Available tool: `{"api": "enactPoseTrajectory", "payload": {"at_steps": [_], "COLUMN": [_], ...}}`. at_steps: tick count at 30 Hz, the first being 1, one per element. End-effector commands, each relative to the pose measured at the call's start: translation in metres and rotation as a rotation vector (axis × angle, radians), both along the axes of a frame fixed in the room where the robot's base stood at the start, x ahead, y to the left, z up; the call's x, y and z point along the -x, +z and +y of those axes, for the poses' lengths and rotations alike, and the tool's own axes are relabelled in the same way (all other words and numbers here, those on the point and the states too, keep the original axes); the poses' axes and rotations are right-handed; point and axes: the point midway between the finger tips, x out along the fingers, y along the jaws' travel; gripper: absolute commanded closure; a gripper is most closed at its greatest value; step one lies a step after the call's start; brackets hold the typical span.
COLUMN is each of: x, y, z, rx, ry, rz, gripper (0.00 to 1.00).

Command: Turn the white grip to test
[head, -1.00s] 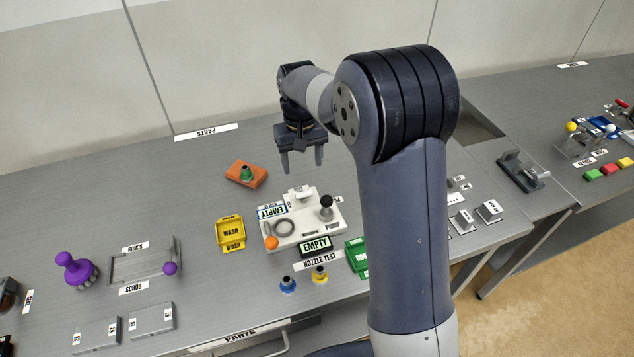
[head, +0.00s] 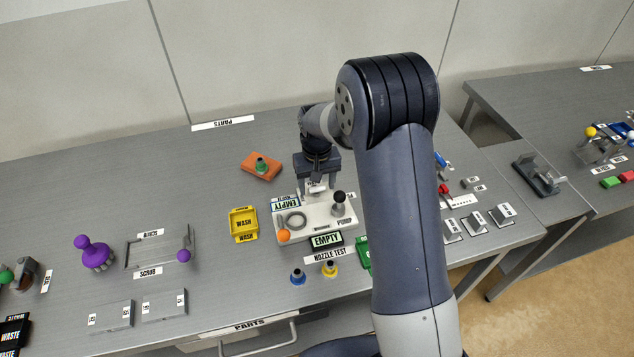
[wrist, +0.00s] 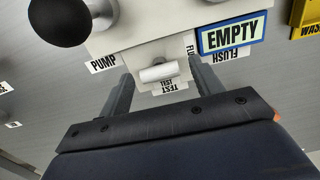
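The white grip (wrist: 158,73) is a short pale bar on the back of the light-coloured nozzle test unit (head: 325,222). A TEST label (wrist: 172,86) lies beside the grip in the wrist view. A FLUSH label (wrist: 232,55) is to its right, partly covered by my finger. My gripper (wrist: 163,84) is open, with one finger on each side of the grip and gaps visible between. In the head view my gripper (head: 316,180) hangs over the back of the unit and mostly hides the grip.
A black pump knob (head: 339,197) and an orange ball (head: 284,235) stand on the unit. Bench behind is clear.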

Motion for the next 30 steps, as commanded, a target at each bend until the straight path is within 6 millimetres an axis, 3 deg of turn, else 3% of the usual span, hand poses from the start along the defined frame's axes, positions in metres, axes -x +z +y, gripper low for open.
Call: {"api": "enactPoseTrajectory", "payload": {"at_steps": [16, 30], "x": [-0.0002, -0.0007], "y": [0.0006, -0.0001], "z": [0.0000, 0.0002], "rx": [0.000, -0.001], "ry": [0.000, -0.126], "rz": [-0.001, -0.003], "gripper": [0.83, 0.83]}}
